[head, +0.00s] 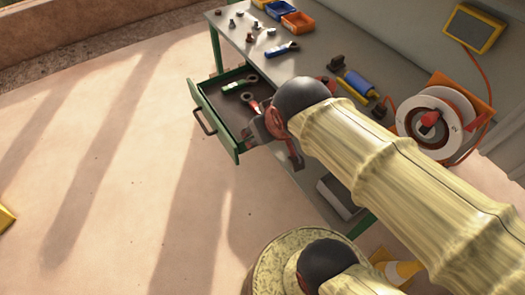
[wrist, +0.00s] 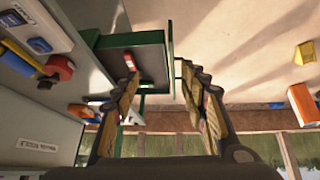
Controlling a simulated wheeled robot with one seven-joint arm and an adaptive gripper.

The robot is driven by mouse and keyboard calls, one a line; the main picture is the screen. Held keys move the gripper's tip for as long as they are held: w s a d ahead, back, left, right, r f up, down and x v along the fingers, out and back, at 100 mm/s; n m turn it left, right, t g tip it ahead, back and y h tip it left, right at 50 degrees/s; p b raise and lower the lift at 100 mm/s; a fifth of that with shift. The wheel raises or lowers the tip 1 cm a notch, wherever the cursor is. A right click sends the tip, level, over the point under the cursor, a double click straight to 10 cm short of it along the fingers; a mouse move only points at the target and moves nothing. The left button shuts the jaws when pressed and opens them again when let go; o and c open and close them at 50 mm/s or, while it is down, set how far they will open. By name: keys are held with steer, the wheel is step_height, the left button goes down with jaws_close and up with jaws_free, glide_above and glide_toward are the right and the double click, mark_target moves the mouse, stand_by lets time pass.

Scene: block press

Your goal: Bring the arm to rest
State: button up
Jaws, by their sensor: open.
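My arm (head: 385,165) wears a pale yellow ribbed sleeve and reaches from the lower right across the workbench in the head view. My gripper (head: 268,130) is at its far end, beside the open green drawer (head: 237,150), partly hidden by the dark wrist joint. In the wrist view my gripper (wrist: 160,74) has its two fingers well apart with nothing between them. The drawer (wrist: 152,40) shows beyond the fingers there. I cannot tell whether the gripper touches the drawer.
The grey workbench (head: 315,62) carries small parts, an orange bin (head: 298,22), a blue cylinder (head: 358,83) and a cable reel (head: 437,118). Tools lie in the drawer, including a green-handled one (head: 233,87). The floor (head: 120,130) at left is largely clear.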

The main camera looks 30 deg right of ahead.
steer(key=s+a+g+y, duration=0.1)
steer(key=s+a, duration=0.2)
steer(key=s, duration=0.2)
steer(key=shift+s+r, duration=0.25)
stand_by(0.8)
